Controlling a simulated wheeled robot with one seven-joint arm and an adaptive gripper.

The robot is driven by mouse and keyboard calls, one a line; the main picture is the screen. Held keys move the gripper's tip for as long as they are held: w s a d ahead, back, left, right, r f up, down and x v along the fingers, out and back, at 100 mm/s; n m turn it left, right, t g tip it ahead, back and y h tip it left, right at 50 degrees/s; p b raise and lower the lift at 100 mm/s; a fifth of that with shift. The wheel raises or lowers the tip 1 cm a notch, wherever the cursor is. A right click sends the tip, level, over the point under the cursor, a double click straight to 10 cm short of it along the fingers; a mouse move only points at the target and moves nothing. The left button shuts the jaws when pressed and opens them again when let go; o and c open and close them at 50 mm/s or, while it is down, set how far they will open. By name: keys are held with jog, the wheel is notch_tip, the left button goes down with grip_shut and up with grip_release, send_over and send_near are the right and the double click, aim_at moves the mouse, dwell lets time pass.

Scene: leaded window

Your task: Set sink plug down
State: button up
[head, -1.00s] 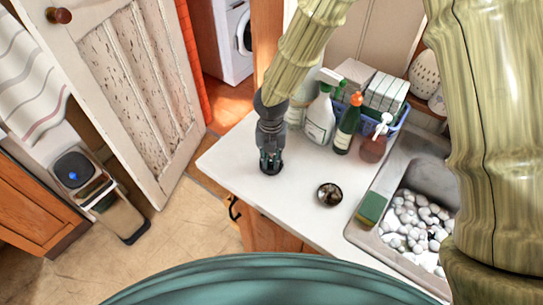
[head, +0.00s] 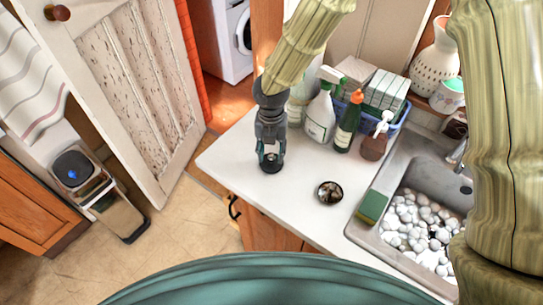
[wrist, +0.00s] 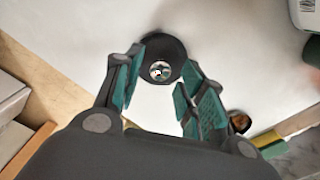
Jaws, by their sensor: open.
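The sink plug (wrist: 176,48), dark and round with a shiny metal centre, shows in the wrist view between and just beyond my fingertips. In the head view it is a small dark shape (head: 270,168) low at my gripper, mostly hidden by the fingers, and seems to rest on the white worktop (head: 235,158). My gripper (wrist: 160,80) is open, pointing down over the worktop, with a finger on either side of the plug. Light worktop shows between the fingers and the plug in the wrist view.
A small round metallic dish (head: 330,192) lies to the right. A green and yellow sponge (head: 372,207) lies at the edge of the sink (head: 400,165) holding white pebble-like pieces. Bottles, including a white spray bottle (head: 320,120), stand behind. The worktop's left edge is near.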

aim_at(271, 156)
notch_tip(271, 156, up, 10)
jog(key=b, duration=0.1)
jog(key=shift+f+b, duration=0.25)
jog(key=shift+b, duration=0.1)
